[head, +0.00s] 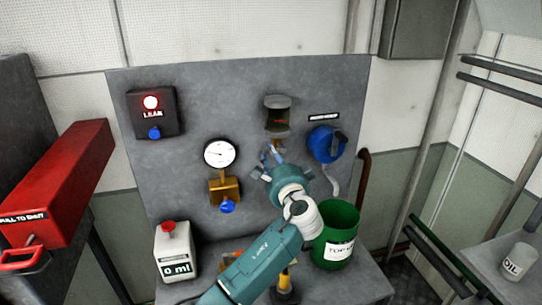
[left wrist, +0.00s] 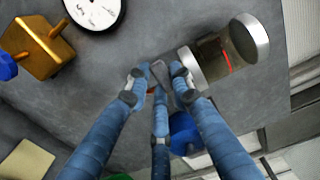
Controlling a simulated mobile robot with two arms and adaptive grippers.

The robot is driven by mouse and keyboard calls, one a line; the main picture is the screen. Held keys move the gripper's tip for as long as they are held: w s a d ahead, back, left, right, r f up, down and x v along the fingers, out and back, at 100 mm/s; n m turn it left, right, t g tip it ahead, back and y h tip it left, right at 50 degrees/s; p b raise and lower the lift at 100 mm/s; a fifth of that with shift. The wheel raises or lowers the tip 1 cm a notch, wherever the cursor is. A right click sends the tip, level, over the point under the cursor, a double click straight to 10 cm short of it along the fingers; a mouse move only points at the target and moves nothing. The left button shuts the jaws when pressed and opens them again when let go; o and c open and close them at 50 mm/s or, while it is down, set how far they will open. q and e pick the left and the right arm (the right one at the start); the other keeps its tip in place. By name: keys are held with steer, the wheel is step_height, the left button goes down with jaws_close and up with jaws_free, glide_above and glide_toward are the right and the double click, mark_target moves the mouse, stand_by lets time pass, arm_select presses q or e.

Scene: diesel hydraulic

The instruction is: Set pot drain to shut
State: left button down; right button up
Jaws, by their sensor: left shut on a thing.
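The glass pot (head: 277,117) with grey end caps is fixed to the grey panel, with a red line inside. It also shows in the left wrist view (left wrist: 230,54). A small drain fitting (head: 277,145) sits just below it, mostly hidden behind my gripper. My left gripper (head: 271,155) reaches up to this fitting. In the left wrist view its blue fingers close around a small grey lever-like piece (left wrist: 159,72) beside the pot's lower cap. The exact position of this lever is hard to tell. My right gripper is not in view.
A blue round valve (head: 325,143) is close to the right of my gripper. A gauge (head: 219,153) above a brass block (head: 224,190) is at the left. A green bin (head: 337,235) and white jug (head: 175,252) stand below. A lit alarm box (head: 153,112) is upper left.

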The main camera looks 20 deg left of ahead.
arm_select(q)
steer(key=c, duration=1.5)
jaws_free()
steer(key=v, duration=1.2)
steer(key=shift+d, duration=0.1)
steer(key=shift+f, duration=0.1)
